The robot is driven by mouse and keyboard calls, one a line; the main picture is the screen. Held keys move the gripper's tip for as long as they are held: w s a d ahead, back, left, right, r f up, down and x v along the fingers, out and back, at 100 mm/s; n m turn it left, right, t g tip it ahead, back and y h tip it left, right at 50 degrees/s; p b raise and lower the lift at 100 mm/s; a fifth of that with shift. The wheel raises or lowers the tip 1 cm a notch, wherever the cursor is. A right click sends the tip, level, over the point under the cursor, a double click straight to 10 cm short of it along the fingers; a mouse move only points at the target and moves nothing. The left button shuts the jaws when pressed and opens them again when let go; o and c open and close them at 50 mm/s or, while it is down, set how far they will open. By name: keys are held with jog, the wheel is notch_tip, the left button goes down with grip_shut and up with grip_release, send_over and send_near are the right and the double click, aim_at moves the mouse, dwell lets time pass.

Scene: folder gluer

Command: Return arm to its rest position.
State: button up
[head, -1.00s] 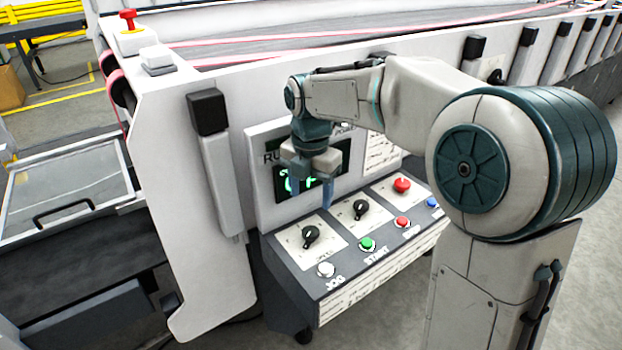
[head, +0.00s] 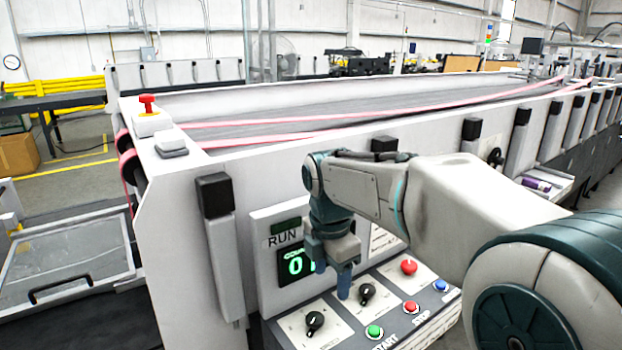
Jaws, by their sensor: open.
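My gripper (head: 334,285) hangs from my bent arm and points down. It is above the control panel (head: 338,333), in front of the display (head: 296,262), and covers part of it. The fingers look apart, with nothing seen between them. The display reads RUN with a green number, partly hidden. My arm reaches in from the lower right.
Black knobs (head: 315,322), a green button (head: 374,332) and red buttons (head: 409,267) sit on the panel close to my gripper. The white machine side (head: 180,225) stands behind. A red emergency button (head: 148,104) is on its top left corner.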

jog(key=s+d+f+m+t, duration=0.1)
jog(key=s+d+f+m, duration=0.2)
jog(key=s+d+m, duration=0.2)
jog(key=s+d+f+m+t, duration=0.1)
jog(key=s+d+f+m, duration=0.2)
jog(key=s+m, duration=0.9)
jog(key=shift+d+m+t, duration=0.4)
jog(key=shift+d+m, duration=1.2)
jog(key=shift+m, duration=1.9)
jog(key=shift+w, duration=0.1)
